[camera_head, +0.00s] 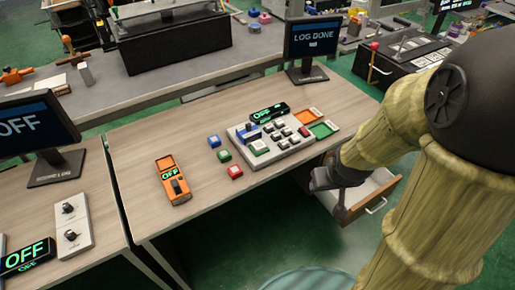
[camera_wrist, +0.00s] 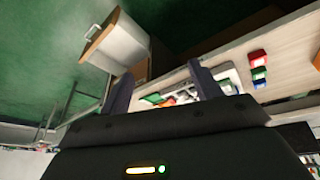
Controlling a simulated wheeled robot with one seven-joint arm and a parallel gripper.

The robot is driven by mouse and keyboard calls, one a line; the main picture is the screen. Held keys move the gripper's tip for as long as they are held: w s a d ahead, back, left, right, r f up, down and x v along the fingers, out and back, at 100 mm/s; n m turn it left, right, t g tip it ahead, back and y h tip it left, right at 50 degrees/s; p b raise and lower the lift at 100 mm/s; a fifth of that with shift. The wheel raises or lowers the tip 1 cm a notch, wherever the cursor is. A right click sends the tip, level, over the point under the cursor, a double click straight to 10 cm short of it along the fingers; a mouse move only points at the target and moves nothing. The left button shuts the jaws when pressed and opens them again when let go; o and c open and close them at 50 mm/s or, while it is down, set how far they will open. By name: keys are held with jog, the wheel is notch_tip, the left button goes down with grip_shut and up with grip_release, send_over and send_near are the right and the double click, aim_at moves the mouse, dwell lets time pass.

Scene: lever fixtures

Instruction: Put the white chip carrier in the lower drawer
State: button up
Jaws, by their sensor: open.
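An open drawer (camera_head: 378,188) juts out from under the right end of the desk; I cannot tell whether it is the lower one. It also shows in the wrist view (camera_wrist: 118,45). My gripper (camera_head: 335,180) is at the desk's front right edge, just beside and above the drawer. In the wrist view my gripper (camera_wrist: 162,82) has its two fingers wide apart, with nothing held between them. A pale, green-marked piece (camera_head: 259,148) sits on the light fixture board (camera_head: 285,155); I cannot tell whether it is the white chip carrier. My arm hides part of the drawer.
An orange switch box (camera_head: 173,182) reads OFF. A monitor (camera_head: 311,40) reads LOG DONE.

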jog(key=w+a+f+n+t+y+b, duration=0.5)
jog(key=w+a+f+t+y, duration=0.3)
jog(key=f+t+y, duration=0.2)
notch_tip(320, 180, down, 2)
jog(key=shift+w+a+f+t+b, duration=0.1)
jog(key=shift+w+a+t+b, duration=0.2)
jog(key=shift+b, duration=0.05)
jog(key=b, duration=0.8)
send_near(262, 149)
jog(key=x, duration=0.5)
jog(key=shift+w+a, duration=0.1)
